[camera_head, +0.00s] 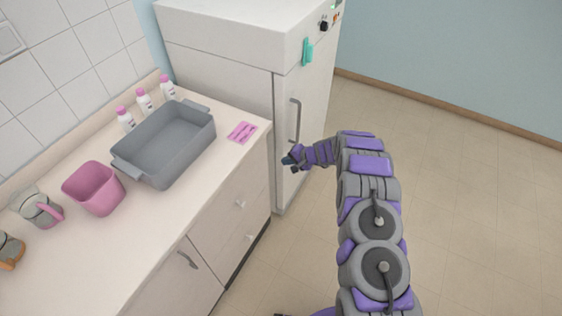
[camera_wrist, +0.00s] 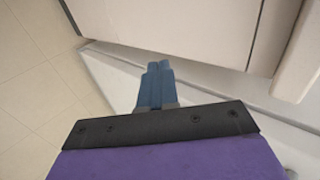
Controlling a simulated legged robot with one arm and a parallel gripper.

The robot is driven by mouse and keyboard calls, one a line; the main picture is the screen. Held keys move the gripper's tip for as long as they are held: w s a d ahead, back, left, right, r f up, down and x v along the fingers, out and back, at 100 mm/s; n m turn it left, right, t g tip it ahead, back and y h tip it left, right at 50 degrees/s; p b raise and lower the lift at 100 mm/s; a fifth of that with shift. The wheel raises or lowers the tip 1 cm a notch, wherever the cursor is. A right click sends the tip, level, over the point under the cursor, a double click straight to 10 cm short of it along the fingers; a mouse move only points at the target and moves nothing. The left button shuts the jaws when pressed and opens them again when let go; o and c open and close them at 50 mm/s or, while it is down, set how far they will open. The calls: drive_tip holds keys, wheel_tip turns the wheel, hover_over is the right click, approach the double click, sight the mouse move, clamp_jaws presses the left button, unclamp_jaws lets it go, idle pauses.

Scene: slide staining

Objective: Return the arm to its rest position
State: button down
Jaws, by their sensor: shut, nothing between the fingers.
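My gripper (camera_head: 289,162) is at the end of my purple and grey arm, in front of the white cabinet and near its door handle. In the wrist view its blue fingers (camera_wrist: 158,72) lie together, shut and empty. The arm is stretched forward over the floor from the lower right of the head view. Whether the fingertips touch the cabinet cannot be told.
The tall white cabinet (camera_head: 225,40) has a grey handle (camera_head: 295,120). The counter (camera_head: 60,270) at left holds a grey basin (camera_head: 135,160), a pink bin (camera_head: 97,200), several bottles (camera_head: 145,101) and a pink item (camera_head: 241,132). The floor (camera_head: 480,190) at right is clear.

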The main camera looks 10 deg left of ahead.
drive_tip(key=shift+v, duration=1.05)
drive_tip(key=s+r+n+g+h, duration=0.1)
drive_tip(key=s+r+n+g, duration=0.1)
drive_tip(key=s+r, duration=0.9)
drive_tip(key=s+r+n+g, duration=0.2)
drive_tip(key=s+r, duration=0.5)
drive_tip(key=r, duration=0.7)
drive_tip(key=s+d+r+h, duration=0.2)
drive_tip(key=s+d, duration=0.4)
drive_tip(key=s, duration=0.6)
drive_tip(key=s+d+r+g+h, duration=0.1)
drive_tip(key=s+d+r+h, duration=0.2)
drive_tip(key=s, duration=0.9)
drive_tip(key=s+d+r+h, duration=0.2)
drive_tip(key=s+d+r, duration=0.2)
drive_tip(key=s+d, duration=0.5)
drive_tip(key=s, duration=0.3)
drive_tip(key=shift+d+r+n+h, duration=0.2)
drive_tip(key=shift+r+n+h, duration=0.1)
drive_tip(key=shift+r, duration=0.1)
